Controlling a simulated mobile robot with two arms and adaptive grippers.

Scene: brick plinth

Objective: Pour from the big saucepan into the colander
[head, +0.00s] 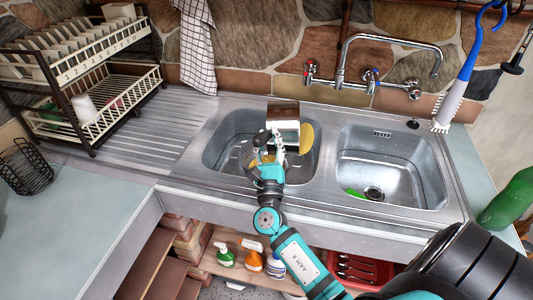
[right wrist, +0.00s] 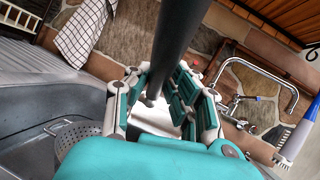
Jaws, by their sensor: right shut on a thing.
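The big saucepan (head: 285,112), shiny metal, is over the back of the left sink basin. Its inside does not show, so I cannot tell its tilt or contents. My right gripper (head: 274,148) is shut on its dark handle, which runs between the fingers in the right wrist view (right wrist: 170,60). The pale metal beyond the fingers there is partly hidden. A perforated grey colander (right wrist: 76,140) with a wire handle shows low left in the right wrist view, inside the basin. In the head view my gripper mostly hides it. My left gripper is not in view.
A yellow rounded thing (head: 307,137) is beside the saucepan. The right basin (head: 405,180) holds a green item (head: 355,193). The tap (head: 375,42) stands behind the basins. A dish rack (head: 95,95) is at left; the drainboard (head: 150,135) is clear. A green bottle (head: 508,200) is at right.

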